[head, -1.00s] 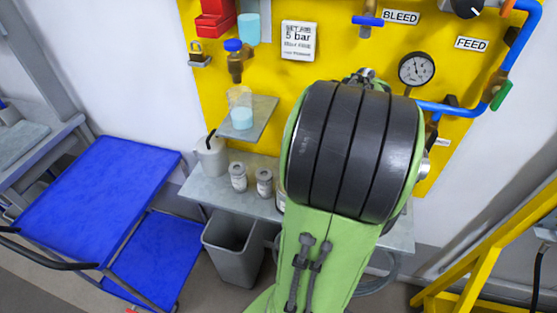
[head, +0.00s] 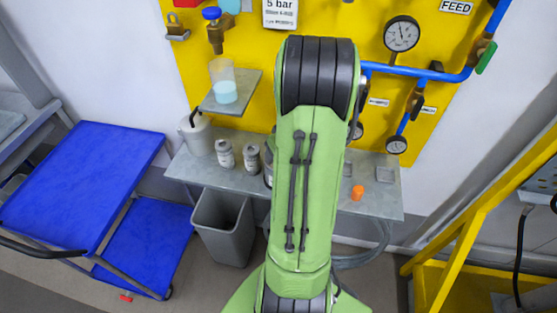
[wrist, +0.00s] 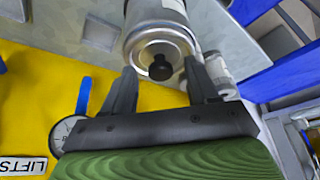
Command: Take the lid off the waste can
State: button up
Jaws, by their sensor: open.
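In the wrist view a metal can (wrist: 158,22) shows its round lid (wrist: 140,51) with a black knob (wrist: 160,68) in the middle. I take it to be the waste can; no label is readable. My gripper (wrist: 163,72) is open, with one finger on each side of the knob in the picture. I cannot tell whether the fingers touch the lid. A second can (wrist: 219,72) stands close beside the right finger. In the head view my arm hides the gripper and most of the bench there.
Two small labelled cans (head: 225,154) and a canister (head: 197,133) stand on the grey shelf (head: 190,170) left of my arm. An orange item (head: 357,192) lies to the right. An open grey bin (head: 225,228) stands below. A small ledge holds a beaker (head: 224,90).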

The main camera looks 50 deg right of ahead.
jog(key=shift+a+r, duration=0.1)
jog(key=shift+r, duration=0.05)
jog(key=shift+c, duration=0.4)
grip_shut()
